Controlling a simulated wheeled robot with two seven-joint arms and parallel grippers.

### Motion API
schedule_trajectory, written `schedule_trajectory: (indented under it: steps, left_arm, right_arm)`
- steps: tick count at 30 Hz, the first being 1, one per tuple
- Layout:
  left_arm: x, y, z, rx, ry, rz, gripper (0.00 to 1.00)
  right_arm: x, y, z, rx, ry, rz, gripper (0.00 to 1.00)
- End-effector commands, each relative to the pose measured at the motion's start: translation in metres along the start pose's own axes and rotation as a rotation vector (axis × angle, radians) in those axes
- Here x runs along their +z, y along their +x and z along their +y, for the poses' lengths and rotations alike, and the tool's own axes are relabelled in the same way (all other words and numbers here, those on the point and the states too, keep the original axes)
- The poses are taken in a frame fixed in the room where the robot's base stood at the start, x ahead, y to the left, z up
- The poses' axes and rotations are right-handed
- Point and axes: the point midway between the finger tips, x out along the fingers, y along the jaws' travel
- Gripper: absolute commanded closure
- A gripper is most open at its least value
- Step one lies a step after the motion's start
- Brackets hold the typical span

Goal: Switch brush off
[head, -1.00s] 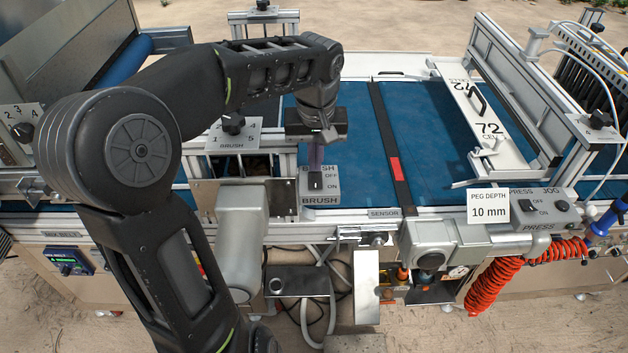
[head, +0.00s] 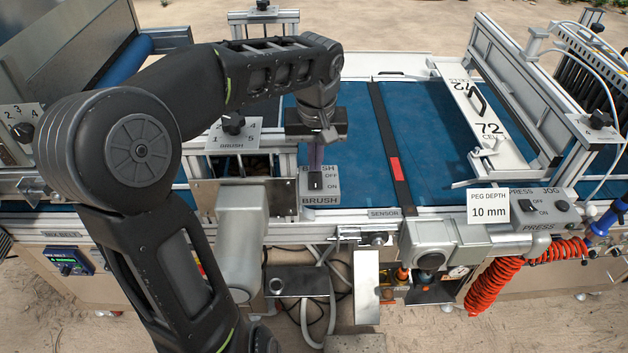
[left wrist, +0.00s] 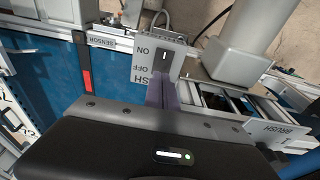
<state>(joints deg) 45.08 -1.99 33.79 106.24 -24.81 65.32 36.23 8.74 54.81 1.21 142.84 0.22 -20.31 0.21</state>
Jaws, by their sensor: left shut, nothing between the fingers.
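The brush switch box (head: 334,196) is a light grey box labelled BRUSH at the front edge of the blue belt, with OFF marked farther back and ON nearer the front. Its small black switch (head: 316,181) sits left of these words; I cannot tell its position for certain. My left gripper (head: 317,166) points down at the box's far, OFF side, its purplish fingers shut and empty. In the left wrist view the fingertips (left wrist: 162,78) are close to the box (left wrist: 153,51) beside the switch (left wrist: 164,59); contact is unclear. My right gripper is out of view.
A brush dial plate (head: 234,140) with a black knob stands left of my gripper. The press switch box (head: 545,212) is at the right, beside a PEG DEPTH 10 mm sign (head: 488,207).

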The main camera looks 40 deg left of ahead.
Motion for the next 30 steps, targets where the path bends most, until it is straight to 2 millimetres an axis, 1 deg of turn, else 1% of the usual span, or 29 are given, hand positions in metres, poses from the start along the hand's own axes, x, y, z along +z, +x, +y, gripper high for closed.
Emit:
schedule_trajectory:
  steps: [30]
  left_arm:
    - [0.002, 0.013, 0.0, 0.0, 0.0, 0.0, 1.0]
  right_arm:
    - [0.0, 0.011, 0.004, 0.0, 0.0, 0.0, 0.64]
